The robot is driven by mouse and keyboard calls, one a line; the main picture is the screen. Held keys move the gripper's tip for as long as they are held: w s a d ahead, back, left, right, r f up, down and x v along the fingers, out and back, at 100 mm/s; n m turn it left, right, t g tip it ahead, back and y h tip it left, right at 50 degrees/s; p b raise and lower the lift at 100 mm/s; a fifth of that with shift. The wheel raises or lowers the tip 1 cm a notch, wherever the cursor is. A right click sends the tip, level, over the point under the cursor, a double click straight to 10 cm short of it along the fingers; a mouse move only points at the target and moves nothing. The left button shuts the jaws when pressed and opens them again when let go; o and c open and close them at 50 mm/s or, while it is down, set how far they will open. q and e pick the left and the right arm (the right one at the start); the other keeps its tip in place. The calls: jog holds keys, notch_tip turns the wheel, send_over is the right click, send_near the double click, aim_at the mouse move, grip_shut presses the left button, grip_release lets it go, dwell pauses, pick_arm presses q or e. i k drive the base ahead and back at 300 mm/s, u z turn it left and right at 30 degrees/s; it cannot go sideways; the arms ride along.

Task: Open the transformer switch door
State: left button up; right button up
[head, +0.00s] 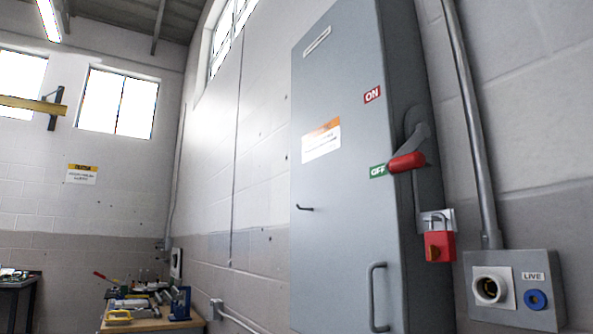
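The grey switch cabinet door (341,222) stands at the right of the head view and looks shut. A grey vertical pull handle (376,298) is low on its right side, and a small dark latch (306,208) is at its left. A lever with a red grip (406,162) on the cabinet's side points at the green OFF label (378,171), below the red ON label (372,95). A red padlock (439,246) hangs from a hasp under the lever. Neither of my grippers is in view.
A grey box (515,289) with a round socket and a blue LIVE fitting is on the wall to the right, under a conduit (472,120). A workbench (150,324) with tools stands at lower left. A dark table (22,283) is at the far left.

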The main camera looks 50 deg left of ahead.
aim_at(347, 265)
jog(key=u, duration=2.6)
jog(key=i, duration=1.1)
jog(key=z, duration=2.95)
